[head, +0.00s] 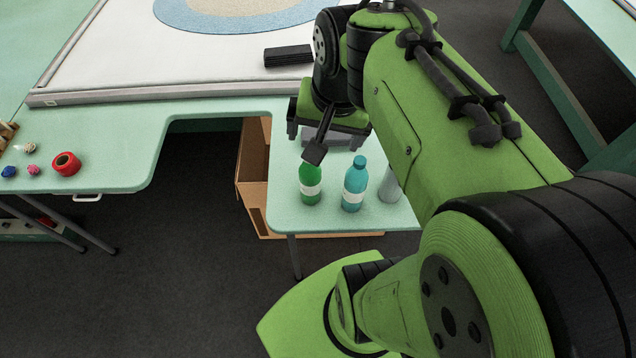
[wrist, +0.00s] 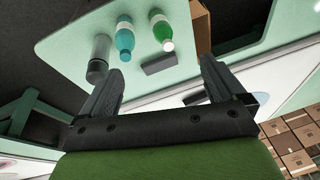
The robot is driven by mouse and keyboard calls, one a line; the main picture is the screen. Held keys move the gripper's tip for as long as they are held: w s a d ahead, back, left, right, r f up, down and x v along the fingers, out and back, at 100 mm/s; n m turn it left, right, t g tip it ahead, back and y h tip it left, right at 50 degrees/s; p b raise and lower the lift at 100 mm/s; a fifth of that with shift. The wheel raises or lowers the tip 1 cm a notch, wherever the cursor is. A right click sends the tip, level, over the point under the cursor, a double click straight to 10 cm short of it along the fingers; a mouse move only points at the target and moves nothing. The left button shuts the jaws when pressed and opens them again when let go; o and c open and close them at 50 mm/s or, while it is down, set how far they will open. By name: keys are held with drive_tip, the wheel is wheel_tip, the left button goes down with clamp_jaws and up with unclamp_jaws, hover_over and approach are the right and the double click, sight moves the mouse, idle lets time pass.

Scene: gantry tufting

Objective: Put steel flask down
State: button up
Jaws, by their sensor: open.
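The steel flask (head: 390,186) stands on the right part of the small mint-green table, partly hidden by my arm in the head view. In the wrist view the grey flask (wrist: 99,58) is at the left of the bottles, near the left finger in the picture but apart from it. My gripper (wrist: 160,85) is open with nothing between its fingers. In the head view my gripper (head: 325,130) is above the back of the table, behind the bottles, and its fingers are partly hidden.
A teal bottle (head: 354,184) and a green bottle (head: 311,184) stand left of the flask. A small grey block (wrist: 160,64) lies behind them. A cardboard box (head: 252,165) is by the table. A red spool (head: 66,163) sits on the left table.

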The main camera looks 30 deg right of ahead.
drive_tip(key=s+a+n+t, duration=0.2)
drive_tip(key=s+a+n, duration=0.4)
drive_tip(key=s+n, duration=0.2)
drive_tip(key=shift+s+a+f+y, duration=0.15)
drive_tip(key=shift+s+f+y, duration=0.05)
drive_tip(key=shift+y, duration=0.1)
